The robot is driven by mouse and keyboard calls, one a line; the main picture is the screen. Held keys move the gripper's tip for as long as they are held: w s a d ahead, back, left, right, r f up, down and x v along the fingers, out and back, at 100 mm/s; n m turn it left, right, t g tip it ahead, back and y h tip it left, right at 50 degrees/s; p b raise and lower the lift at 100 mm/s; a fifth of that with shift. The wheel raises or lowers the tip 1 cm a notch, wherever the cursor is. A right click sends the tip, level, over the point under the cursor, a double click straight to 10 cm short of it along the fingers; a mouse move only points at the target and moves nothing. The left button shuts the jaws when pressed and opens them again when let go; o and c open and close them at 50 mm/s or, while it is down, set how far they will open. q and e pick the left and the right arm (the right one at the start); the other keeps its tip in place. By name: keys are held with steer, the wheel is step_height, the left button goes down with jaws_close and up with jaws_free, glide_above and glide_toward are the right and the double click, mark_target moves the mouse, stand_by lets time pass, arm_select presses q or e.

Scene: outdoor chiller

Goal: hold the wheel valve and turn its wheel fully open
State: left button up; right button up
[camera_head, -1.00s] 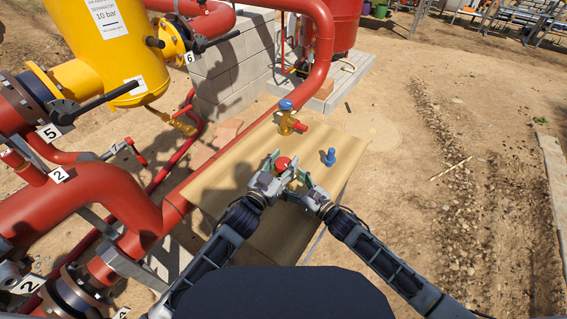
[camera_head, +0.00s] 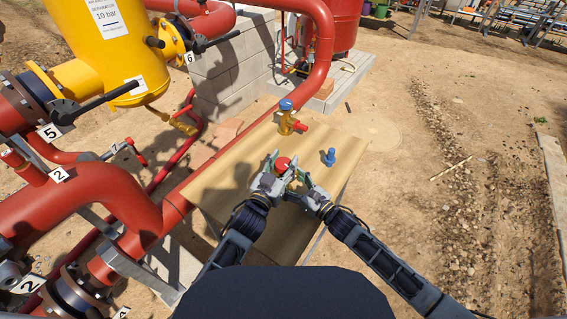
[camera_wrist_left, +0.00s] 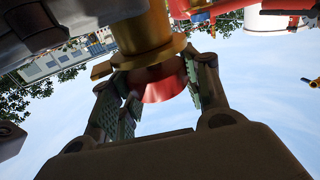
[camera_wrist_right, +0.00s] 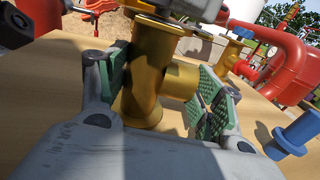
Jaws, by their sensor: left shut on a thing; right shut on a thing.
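The wheel valve is a brass body with a red wheel (camera_head: 283,162), near the front of the wooden table. My left gripper (camera_head: 273,168) is shut on the red wheel, which shows between its padded fingers in the left wrist view (camera_wrist_left: 160,84), with the brass flange and neck beyond it. My right gripper (camera_head: 297,178) is shut on the brass valve body (camera_wrist_right: 145,85), with one finger on each side of it in the right wrist view. In the head view my grippers hide most of the body.
Another brass valve (camera_head: 286,122) with a blue cap and red outlet stands farther back on the table (camera_head: 225,178). A small blue fitting (camera_head: 329,157) stands to the right. Large red pipes (camera_head: 120,195) run along the left. Open dirt ground lies to the right.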

arm_select(q)
steer(key=o, duration=0.7)
steer(key=shift+d+r, duration=0.1)
steer(key=shift+r, duration=0.1)
arm_select(e)
steer(key=shift+s+f, duration=0.1)
steer(key=shift+f, duration=0.05)
arm_select(q)
steer(key=o, duration=0.3)
steer(key=shift+f, duration=0.1)
steer(key=shift+o, duration=0.2)
steer(key=shift+s+f, duration=0.1)
steer(key=v, duration=1.2)
arm_select(e)
steer(key=o, duration=1.6)
